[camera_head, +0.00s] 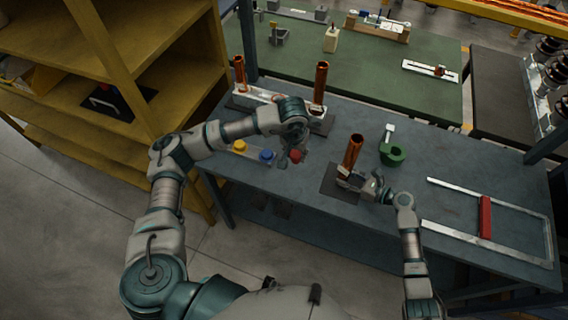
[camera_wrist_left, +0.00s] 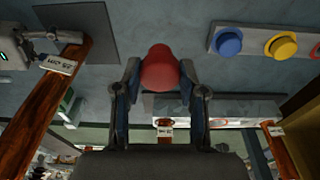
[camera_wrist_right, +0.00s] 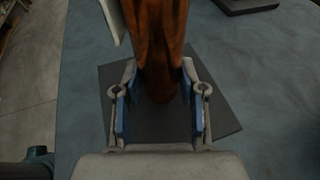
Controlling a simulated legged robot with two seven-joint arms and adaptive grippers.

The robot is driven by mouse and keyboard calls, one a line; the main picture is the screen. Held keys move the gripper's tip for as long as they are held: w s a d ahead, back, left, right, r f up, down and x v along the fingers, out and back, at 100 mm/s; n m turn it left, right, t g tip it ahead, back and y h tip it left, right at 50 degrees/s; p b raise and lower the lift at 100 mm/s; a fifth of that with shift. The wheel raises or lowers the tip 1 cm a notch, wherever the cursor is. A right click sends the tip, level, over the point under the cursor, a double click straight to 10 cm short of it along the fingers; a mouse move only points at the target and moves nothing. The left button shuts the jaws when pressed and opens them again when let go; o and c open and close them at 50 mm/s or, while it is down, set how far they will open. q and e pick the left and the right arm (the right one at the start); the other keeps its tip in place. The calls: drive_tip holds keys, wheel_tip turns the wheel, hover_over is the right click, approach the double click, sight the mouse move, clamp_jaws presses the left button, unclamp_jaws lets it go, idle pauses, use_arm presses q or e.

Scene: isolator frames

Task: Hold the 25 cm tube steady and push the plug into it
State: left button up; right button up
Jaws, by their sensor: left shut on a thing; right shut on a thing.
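The red plug (camera_head: 295,156) is between the fingers of my left gripper (camera_head: 289,159), which is shut on it above the table. The plug also shows in the left wrist view (camera_wrist_left: 159,68). The copper-brown tube (camera_head: 353,150) stands upright on a dark square mat (camera_head: 327,180). Its white label (camera_wrist_left: 58,65) reads 25 cm in the left wrist view. My right gripper (camera_head: 345,178) is shut around the tube's lower part, which also shows in the right wrist view (camera_wrist_right: 160,50). The plug is left of the tube and apart from it.
A yellow plug (camera_head: 240,146) and a blue plug (camera_head: 266,155) sit left of my left gripper. Two more tubes (camera_head: 320,82) (camera_head: 239,73) stand behind my left arm. A green holder (camera_head: 392,154) is right of the held tube. A metal frame with a red bar (camera_head: 485,217) lies further right.

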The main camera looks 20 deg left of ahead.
drive_tip(key=shift+f, duration=0.1)
drive_tip(key=shift+d, duration=0.45)
drive_tip(key=shift+a, duration=0.2)
use_arm(q)
drive_tip(key=w+d+r+m, duration=0.1)
drive_tip(key=w+d+r, duration=0.1)
drive_tip(key=d+r, duration=0.6)
drive_tip(key=w+d+r+m, duration=0.1)
drive_tip(key=w+d+r, duration=0.2)
drive_tip(key=d+r, duration=0.5)
wheel_tip(320, 180, up, 5)
drive_tip(key=shift+d+f+m, duration=0.1)
drive_tip(key=shift+d+m, duration=0.2)
drive_tip(key=shift+d, duration=0.1)
use_arm(e)
drive_tip(key=shift+a, duration=0.15)
use_arm(q)
drive_tip(key=shift+w+d+f, duration=0.1)
drive_tip(key=shift+f, duration=2.75)
drive_tip(key=shift+a, duration=0.3)
drive_tip(key=shift+f, duration=1.85)
drive_tip(key=o, duration=1)
